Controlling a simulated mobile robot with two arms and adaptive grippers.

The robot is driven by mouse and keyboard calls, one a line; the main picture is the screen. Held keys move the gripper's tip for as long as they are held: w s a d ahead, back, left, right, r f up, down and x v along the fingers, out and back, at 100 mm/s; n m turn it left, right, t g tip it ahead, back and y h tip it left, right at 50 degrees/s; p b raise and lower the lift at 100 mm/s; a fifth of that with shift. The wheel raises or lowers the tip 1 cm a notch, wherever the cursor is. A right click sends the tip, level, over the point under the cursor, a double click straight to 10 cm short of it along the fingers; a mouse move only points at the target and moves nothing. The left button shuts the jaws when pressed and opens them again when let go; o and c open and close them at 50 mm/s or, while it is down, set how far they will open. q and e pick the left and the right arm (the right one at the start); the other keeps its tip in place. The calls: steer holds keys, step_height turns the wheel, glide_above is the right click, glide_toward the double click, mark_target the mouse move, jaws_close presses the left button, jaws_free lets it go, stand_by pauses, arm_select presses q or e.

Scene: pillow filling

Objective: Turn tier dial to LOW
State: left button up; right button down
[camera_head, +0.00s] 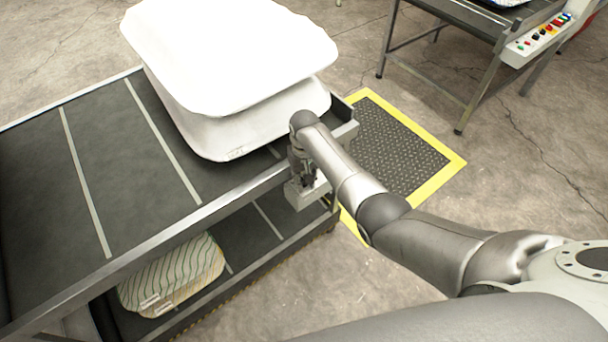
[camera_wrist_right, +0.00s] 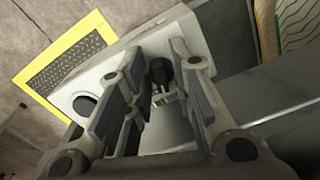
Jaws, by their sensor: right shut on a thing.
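A light grey control box (camera_head: 300,196) is fixed at the front right corner of the rack. In the right wrist view its pale face (camera_wrist_right: 110,68) carries a dark knob, the tier dial (camera_wrist_right: 161,70), between my right gripper's fingers. My right gripper (camera_wrist_right: 160,98) is shut on the dial. In the head view the right gripper (camera_head: 306,180) reaches down at the box, and my wrist hides the dial. The dial's setting and any LOW mark cannot be read. My left gripper is not in view.
White pillows (camera_head: 230,60) are stacked on the dark upper deck (camera_head: 110,165). A green-striped pillow (camera_head: 175,275) lies on the lower tier. A yellow-edged floor mat (camera_head: 400,150) lies beyond the box. Another table with a button panel (camera_head: 540,40) stands at the back right.

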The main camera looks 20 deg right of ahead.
steer(key=n+p, duration=0.1)
steer(key=n, duration=0.1)
steer(key=shift+d+r+n, duration=0.1)
steer(key=shift+r+n, duration=0.05)
steer(key=shift+n, duration=0.25)
steer(key=n, duration=0.2)
steer(key=shift+w+n+p, duration=0.1)
steer(key=shift+n+p, duration=0.2)
steer(key=shift+n, duration=0.1)
steer(key=n, duration=0.5)
steer(key=shift+w+d+n, duration=0.1)
steer(key=shift+n, duration=0.2)
steer(key=c, duration=1.6)
jaws_free()
steer(key=shift+o, duration=0.2)
step_height(320, 180, up, 12)
